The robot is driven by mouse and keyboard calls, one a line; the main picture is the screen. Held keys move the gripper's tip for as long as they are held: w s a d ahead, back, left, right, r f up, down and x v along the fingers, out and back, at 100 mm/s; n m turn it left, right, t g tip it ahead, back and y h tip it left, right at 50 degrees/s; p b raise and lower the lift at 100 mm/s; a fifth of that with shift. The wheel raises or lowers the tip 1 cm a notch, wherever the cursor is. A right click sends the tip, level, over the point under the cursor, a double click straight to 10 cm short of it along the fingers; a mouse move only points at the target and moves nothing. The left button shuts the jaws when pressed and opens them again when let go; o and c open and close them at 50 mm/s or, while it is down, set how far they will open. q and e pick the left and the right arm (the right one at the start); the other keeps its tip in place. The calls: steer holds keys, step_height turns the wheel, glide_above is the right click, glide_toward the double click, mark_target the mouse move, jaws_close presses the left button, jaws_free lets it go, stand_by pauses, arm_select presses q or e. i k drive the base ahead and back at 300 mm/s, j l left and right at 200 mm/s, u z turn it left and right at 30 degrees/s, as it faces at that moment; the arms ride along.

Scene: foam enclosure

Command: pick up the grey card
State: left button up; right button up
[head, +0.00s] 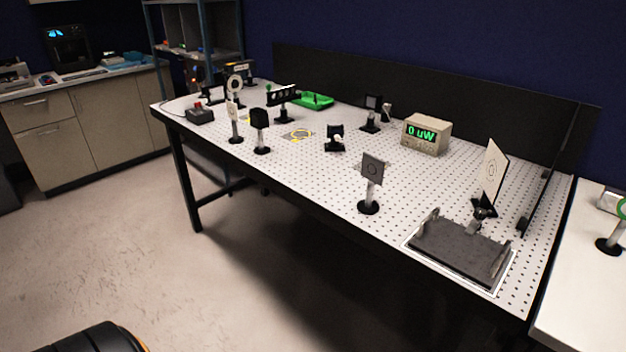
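A small dark grey square card (373,168) stands upright on a silver post with a round black base. It is near the front edge of the perforated optical table (330,185), right of the middle. A small mark shows on its face. Neither of my grippers is in view.
A flat dark grey slab (460,248) lies at the table's front right corner. A white card (494,172) stands behind it. A meter (427,133) reads "0 uW". Several post-mounted parts and a green tray (312,101) stand farther left. Black panels (430,95) edge the back. The floor in front is open.

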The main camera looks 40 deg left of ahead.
mark_target(373, 168)
steer(key=j+u, duration=0.1)
steer(key=u, duration=0.75)
